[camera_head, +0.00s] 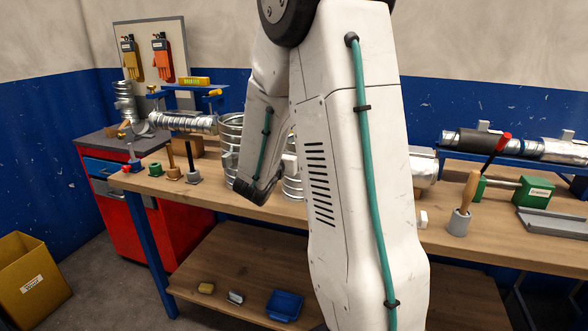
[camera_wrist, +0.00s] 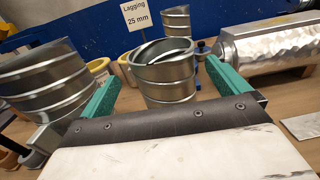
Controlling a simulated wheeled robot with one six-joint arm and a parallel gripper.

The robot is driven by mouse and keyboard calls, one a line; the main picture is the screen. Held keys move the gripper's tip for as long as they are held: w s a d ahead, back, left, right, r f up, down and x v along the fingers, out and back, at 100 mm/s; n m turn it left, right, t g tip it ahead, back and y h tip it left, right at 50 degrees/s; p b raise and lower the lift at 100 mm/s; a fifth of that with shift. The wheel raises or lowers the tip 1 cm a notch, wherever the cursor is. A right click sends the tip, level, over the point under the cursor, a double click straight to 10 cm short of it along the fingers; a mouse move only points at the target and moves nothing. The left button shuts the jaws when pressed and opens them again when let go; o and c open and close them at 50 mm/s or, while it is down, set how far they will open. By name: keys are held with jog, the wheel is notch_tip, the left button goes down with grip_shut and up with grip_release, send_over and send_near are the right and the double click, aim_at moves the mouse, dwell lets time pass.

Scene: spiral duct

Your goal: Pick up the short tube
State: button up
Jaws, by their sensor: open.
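A short spiral-seamed metal tube (camera_wrist: 165,82) stands upright on the bench in the wrist view, straight ahead, with its open top showing. My gripper (camera_wrist: 162,76) is open, with one green finger on each side of the view and the tube between and beyond them. It looks empty, and I cannot tell whether the fingertips reach past the tube's near wall. In the head view my arm hides the gripper. Spiral metal tubes (camera_head: 231,135) show there beside and behind the arm, partly covered.
A wider metal tube (camera_wrist: 45,80) stands close on the left in the wrist view. Another tube (camera_wrist: 176,21) and a "Lagging 25 mm" sign (camera_wrist: 137,15) are behind. A shiny lagged pipe (camera_wrist: 268,46) lies at right. Hand tools (camera_head: 190,160) stand at the workbench's left.

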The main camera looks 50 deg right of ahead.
jog(key=x, duration=0.5)
jog(key=shift+s+f, duration=0.1)
jog(key=shift+s, duration=0.05)
jog(key=c, duration=1.5)
jog(key=shift+a, duration=0.1)
